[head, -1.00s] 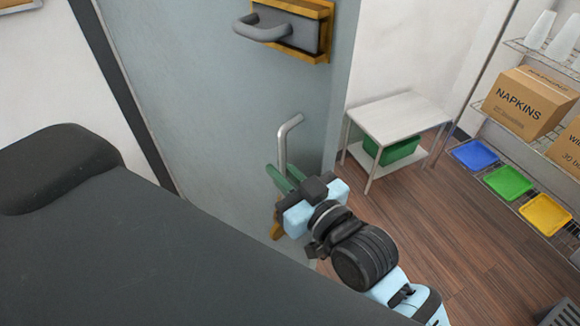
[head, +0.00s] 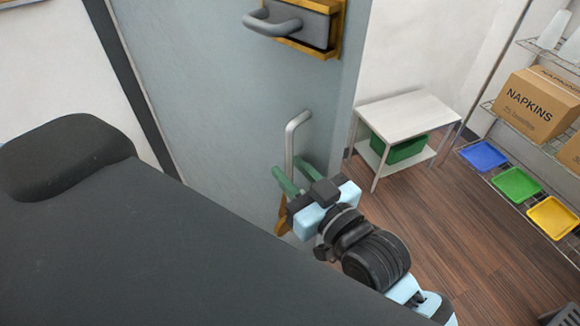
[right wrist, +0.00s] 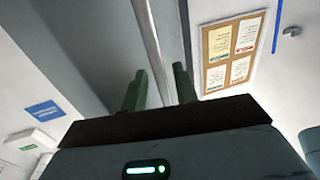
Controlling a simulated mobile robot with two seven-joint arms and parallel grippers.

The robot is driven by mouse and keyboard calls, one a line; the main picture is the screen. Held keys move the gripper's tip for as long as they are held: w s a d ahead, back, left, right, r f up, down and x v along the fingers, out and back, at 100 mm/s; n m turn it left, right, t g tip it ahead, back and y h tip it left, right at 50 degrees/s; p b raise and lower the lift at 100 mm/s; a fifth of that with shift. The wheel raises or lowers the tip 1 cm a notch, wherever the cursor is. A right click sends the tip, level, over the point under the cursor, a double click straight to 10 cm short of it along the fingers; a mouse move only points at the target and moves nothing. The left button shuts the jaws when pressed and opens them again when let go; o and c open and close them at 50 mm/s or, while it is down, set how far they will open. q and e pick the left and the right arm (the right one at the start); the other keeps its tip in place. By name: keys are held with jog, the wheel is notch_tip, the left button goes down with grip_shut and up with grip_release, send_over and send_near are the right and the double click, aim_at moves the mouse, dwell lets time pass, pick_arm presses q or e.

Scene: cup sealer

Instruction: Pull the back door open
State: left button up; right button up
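The back door (head: 215,110) is a grey-blue panel filling the upper middle of the head view. It carries a vertical metal pull bar (head: 296,135). My right gripper (head: 289,175) is at the lower part of this bar, its two green fingers pointing at the door. In the right wrist view the bar (right wrist: 152,40) runs between the fingers (right wrist: 160,80), with a narrow gap visible on each side, so the gripper looks open around it. The finger contact is partly hidden in the head view. My left gripper is not in view.
A grey lever handle (head: 272,22) on a yellow-edged plate sits higher on the door. A white table (head: 405,115) with a green bin (head: 398,150) stands right of the door. A wire rack with a napkins box (head: 530,105) and coloured trays (head: 515,184) is farther right. Wooden floor between is clear.

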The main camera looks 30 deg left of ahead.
jog(key=v, duration=0.5)
jog(key=shift+f, duration=0.1)
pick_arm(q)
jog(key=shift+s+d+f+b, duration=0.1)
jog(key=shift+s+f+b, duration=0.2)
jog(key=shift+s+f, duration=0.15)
pick_arm(e)
jog(key=shift+v, duration=0.85)
